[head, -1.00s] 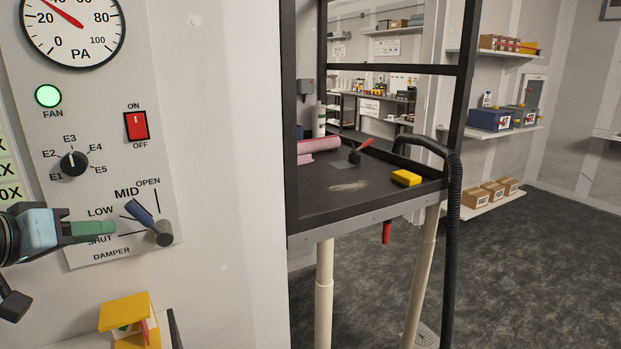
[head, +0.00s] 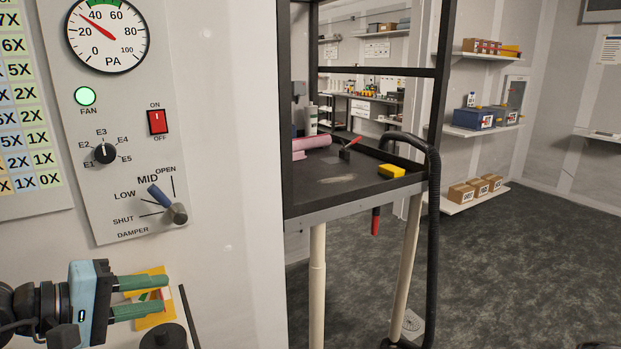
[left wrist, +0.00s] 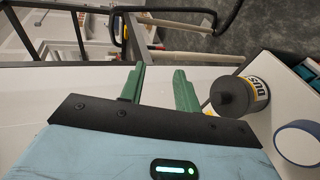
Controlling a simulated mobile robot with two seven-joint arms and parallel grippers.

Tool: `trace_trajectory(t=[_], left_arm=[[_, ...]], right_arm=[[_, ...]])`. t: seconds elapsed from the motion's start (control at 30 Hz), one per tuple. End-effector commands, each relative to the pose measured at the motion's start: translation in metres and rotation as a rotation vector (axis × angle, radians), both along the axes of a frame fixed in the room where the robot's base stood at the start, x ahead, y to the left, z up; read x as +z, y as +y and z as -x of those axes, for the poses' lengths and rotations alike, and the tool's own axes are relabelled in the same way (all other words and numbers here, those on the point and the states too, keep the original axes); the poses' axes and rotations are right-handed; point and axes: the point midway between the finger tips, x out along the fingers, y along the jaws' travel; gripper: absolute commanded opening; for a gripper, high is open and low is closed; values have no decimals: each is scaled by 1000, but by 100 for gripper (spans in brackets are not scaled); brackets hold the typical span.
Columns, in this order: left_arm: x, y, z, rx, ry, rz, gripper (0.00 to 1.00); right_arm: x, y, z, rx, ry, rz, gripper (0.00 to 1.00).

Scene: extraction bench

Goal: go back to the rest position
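My left gripper (head: 150,296) is at the lower left of the head view, below the control panel (head: 122,215). Its two green fingers are apart with nothing between them; they also show apart in the left wrist view (left wrist: 160,88). The damper lever (head: 163,200) has a blue handle and points up and left, near MID. The gripper is clear of the lever. The fan light (head: 85,96) is lit green and the gauge (head: 108,36) needle is a little below 40. My right gripper is not in view.
A yellow box (head: 152,318) is behind the left fingers. A dark-lidded can labelled DUST (left wrist: 240,97) is right of the fingers in the wrist view. Open floor (head: 520,270) lies beyond.

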Motion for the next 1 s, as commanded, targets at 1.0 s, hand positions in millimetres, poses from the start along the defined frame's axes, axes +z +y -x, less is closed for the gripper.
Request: trace_trajectory(t=[1.0], left_arm=[[-355,-35,221,-433,-751,-1613,32]], right_arm=[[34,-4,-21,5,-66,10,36]])
